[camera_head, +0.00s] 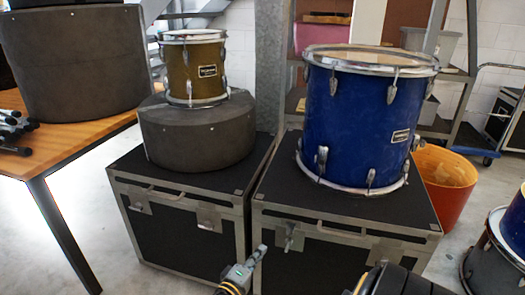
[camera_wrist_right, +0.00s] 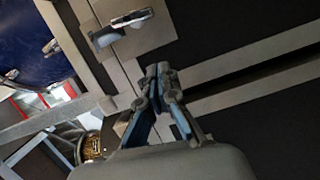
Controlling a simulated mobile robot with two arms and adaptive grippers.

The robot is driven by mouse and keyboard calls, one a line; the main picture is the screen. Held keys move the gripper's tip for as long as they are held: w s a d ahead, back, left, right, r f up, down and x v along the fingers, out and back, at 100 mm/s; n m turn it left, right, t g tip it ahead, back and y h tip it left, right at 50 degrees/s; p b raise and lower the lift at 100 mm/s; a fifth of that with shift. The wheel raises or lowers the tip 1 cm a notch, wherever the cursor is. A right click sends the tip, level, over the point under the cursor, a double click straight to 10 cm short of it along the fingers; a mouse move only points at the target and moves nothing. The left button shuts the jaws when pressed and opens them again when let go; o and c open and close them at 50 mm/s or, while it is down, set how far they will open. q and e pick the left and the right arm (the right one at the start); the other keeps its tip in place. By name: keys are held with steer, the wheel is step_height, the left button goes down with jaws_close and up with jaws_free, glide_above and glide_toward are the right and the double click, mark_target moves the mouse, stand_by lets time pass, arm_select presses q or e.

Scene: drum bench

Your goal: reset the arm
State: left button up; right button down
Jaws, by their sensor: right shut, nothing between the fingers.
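My right gripper (camera_head: 256,256) shows at the bottom centre of the head view, in front of the black cases. Its fingers are together with nothing between them. In the right wrist view the fingers (camera_wrist_right: 160,84) meet in front of a dark case panel, close to a metal latch (camera_wrist_right: 122,28). Whether they touch the case is hard to tell. My left gripper cannot be made out in these frames.
A blue drum (camera_head: 355,120) stands on the right case (camera_head: 340,208). A small olive drum (camera_head: 193,70) sits on a round dark drum case (camera_head: 195,132) on the left case (camera_head: 180,237). A wooden table (camera_head: 75,138) is left, an orange bucket (camera_head: 447,185) right.

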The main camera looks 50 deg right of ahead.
arm_select(q)
step_height(320, 180, down, 5)
steer(key=g+y+p, duration=0.1)
steer(key=g, duration=0.2)
steer(key=shift+w+d, duration=0.15)
arm_select(e)
steer(key=s+a, duration=0.1)
steer(key=a, duration=0.7)
steer(key=shift+s, duration=0.35)
